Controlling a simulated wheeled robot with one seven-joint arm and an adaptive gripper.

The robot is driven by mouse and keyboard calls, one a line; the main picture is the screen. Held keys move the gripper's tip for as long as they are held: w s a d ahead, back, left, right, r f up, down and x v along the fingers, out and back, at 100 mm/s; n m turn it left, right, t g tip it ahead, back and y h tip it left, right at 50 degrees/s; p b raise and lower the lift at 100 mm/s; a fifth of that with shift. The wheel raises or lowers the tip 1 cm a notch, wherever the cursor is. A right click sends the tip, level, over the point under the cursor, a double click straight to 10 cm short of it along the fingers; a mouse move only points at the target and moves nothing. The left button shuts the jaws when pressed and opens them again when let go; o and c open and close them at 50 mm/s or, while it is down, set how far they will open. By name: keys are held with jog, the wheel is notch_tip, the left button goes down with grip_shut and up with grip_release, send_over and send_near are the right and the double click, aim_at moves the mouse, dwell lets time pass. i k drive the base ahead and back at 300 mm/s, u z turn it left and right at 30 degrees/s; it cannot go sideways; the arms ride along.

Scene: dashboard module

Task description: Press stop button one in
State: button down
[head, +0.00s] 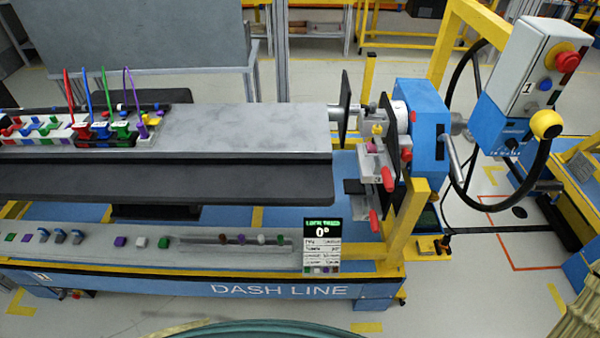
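Stop button one is a red mushroom button (567,61) on a yellow collar at the upper right of the head view. It stands out from the front of a white control box (532,72) marked "1". A smaller blue button (545,84) sits below and to the left of it on the same box. The box sits above a blue panel (497,124) with a black knob. My gripper is not in view, so its place relative to the button cannot be seen.
A black handwheel (463,187) with a yellow ball knob (547,124) stands just below the control box. A yellow post (446,42) rises to its left. The dashboard line with its blue frame (180,287) fills the left and middle. Grey floor (480,290) shows at the lower right.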

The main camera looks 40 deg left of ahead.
aim_at(571, 62)
jog(key=u, duration=0.25)
jog(key=k, duration=0.1)
jog(key=z, duration=1.1)
jog(key=i, duration=0.45)
jog(key=u, duration=0.85)
